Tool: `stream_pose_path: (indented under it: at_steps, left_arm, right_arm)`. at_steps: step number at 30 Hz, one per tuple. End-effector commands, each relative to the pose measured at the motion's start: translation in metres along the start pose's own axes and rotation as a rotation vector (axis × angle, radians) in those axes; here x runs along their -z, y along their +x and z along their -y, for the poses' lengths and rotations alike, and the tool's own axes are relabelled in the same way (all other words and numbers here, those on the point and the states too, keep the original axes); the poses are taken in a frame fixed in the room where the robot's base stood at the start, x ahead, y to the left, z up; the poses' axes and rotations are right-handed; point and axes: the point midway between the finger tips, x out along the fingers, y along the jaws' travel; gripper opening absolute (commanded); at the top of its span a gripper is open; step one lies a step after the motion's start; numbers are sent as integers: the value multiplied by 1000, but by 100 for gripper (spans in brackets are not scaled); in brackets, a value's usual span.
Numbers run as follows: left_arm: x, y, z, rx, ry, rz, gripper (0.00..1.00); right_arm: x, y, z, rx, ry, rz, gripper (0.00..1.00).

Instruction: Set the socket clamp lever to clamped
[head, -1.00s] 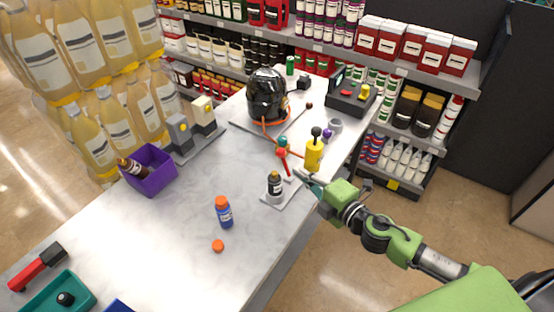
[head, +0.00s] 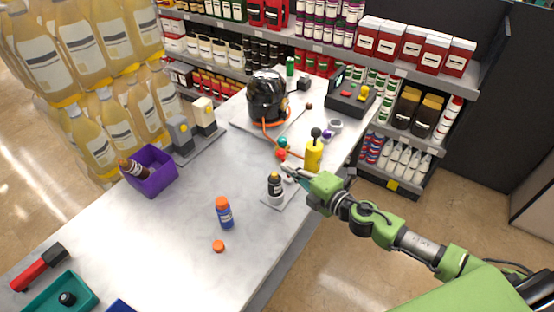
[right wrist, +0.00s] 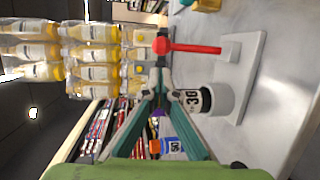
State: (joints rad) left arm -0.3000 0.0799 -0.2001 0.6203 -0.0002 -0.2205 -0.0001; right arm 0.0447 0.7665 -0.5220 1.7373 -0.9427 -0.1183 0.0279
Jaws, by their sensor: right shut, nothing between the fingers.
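The socket clamp lever is red with a ball end (head: 281,154); it stands up from a small light plate (head: 277,204). In the right wrist view the red lever (right wrist: 195,48) runs from a pale block on the plate (right wrist: 255,70) to its ball. My left gripper is not in view.
A yellow bottle with a black knob (head: 314,154) stands close behind my right gripper. A black pump (head: 267,95) with an orange hose is farther back. A blue bottle (head: 224,212) and orange cap (head: 218,246) are nearer.

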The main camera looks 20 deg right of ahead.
Motion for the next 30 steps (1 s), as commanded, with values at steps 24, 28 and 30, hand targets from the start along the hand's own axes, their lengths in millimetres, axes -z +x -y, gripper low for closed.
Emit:
stream_pose_path:
  at_steps: [24,28,30]
  left_arm:
    - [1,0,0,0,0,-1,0]
    - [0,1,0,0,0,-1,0]
    - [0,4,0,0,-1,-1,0]
  right_arm:
    - [1,56,0,0,1,-1,0]
    - [1,56,1,-1,1,-1,0]
    - [3,57,1,-6,3,-2,0]
